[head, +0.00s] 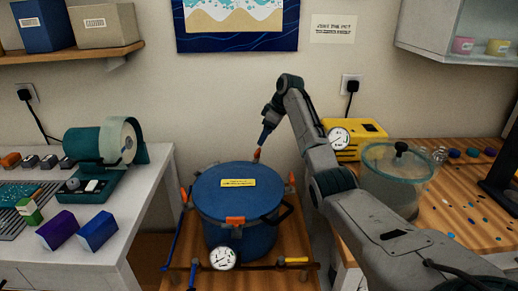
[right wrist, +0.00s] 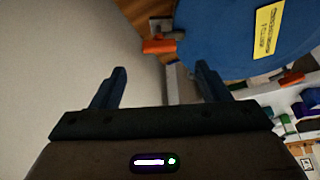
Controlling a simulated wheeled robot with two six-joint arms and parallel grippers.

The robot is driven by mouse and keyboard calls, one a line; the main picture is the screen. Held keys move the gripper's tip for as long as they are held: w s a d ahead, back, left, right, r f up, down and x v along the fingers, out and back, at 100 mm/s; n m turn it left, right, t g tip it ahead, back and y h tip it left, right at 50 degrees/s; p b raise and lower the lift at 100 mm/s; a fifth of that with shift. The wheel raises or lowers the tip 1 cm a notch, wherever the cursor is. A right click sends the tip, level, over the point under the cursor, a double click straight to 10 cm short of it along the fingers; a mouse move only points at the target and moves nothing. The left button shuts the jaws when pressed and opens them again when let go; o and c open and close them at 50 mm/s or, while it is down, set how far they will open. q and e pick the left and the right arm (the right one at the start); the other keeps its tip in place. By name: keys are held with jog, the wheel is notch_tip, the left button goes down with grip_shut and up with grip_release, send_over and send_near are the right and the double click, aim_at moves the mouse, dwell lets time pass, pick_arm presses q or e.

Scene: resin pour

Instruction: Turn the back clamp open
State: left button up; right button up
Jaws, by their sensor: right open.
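The blue pressure pot (head: 238,235) stands on a low wooden stand, with a blue lid and a yellow label on top. The orange back clamp (head: 256,154) is at the lid's far edge. In the right wrist view the clamp (right wrist: 160,46) lies just beyond and between the fingertips, at the lid's rim. My right gripper (head: 265,136) reaches over from the right and points down at the back clamp. Its two blue fingers (right wrist: 160,72) are apart with nothing between them. Whether they touch the clamp cannot be told. My left gripper is not in view.
Other orange clamps sit around the lid, one at the front (head: 235,221). A pressure gauge (head: 222,258) is on the pot's front. A yellow case (head: 355,140) and a clear lidded chamber (head: 398,175) stand on the right bench. The wall is close behind the pot.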

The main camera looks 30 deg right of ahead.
aim_at(258, 151)
pick_arm(q)
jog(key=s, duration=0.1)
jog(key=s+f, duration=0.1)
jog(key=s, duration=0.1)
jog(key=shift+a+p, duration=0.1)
jog(key=shift+p, duration=0.3)
pick_arm(e)
jog(key=x, duration=0.7)
jog(key=shift+f, duration=0.2)
jog(key=shift+d, duration=0.1)
jog(key=c, duration=1)
